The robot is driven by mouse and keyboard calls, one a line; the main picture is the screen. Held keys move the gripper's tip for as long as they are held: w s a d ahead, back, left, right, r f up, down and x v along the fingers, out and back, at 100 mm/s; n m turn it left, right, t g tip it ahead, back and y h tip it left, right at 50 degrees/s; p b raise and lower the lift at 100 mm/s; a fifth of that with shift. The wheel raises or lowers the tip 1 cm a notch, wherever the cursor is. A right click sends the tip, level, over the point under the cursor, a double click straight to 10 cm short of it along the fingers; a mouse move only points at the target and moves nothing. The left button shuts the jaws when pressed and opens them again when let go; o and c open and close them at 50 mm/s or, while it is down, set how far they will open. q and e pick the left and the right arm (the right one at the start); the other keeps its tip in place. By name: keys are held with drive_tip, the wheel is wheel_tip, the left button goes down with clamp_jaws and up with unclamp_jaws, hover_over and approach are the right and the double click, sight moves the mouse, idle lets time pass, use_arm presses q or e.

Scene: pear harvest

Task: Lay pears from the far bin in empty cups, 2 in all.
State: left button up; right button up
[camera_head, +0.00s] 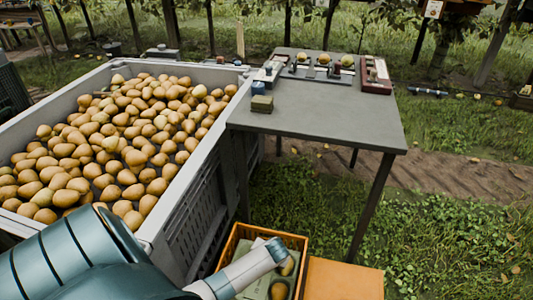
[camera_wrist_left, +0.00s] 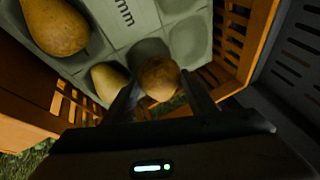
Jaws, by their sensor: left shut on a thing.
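A big grey bin (camera_head: 205,148) full of brown-yellow pears (camera_head: 110,145) fills the left of the head view. An orange crate (camera_head: 240,232) stands on the ground beside it, holding a pale grey cup tray (camera_wrist_left: 125,28). In the left wrist view my left gripper (camera_wrist_left: 162,82) is down at the tray, its fingers shut on a pear (camera_wrist_left: 160,74). An empty cup (camera_wrist_left: 190,40) shows beyond it. One pear (camera_wrist_left: 57,24) lies at the tray's upper left and another (camera_wrist_left: 108,80) just left of the fingers. My arm hides part of the crate in the head view. My right gripper is out of view.
A grey table (camera_head: 325,110) stands behind the crate, with a dark tray of pears, a red-brown box (camera_head: 375,76) and small blocks (camera_head: 262,103) on it. An orange box (camera_head: 343,280) sits right of the crate. The grass further right is open.

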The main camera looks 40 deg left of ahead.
use_arm(q)
drive_tip(key=shift+f+b, duration=0.6)
drive_tip(key=shift+f, duration=0.4)
idle(0.6)
drive_tip(key=o, duration=1.2)
drive_tip(key=shift+o, duration=0.2)
drive_tip(key=shift+s+d, duration=0.1)
drive_tip(key=shift+d, duration=0.1)
drive_tip(key=shift+s+d+r+p, duration=0.2)
drive_tip(key=shift+r+p, duration=0.2)
drive_tip(key=shift+r, duration=0.2)
drive_tip(key=p+v, duration=0.5)
drive_tip(key=v, duration=1.1)
drive_tip(key=shift+w+a+r, duration=0.1)
drive_tip(key=shift+a, duration=0.05)
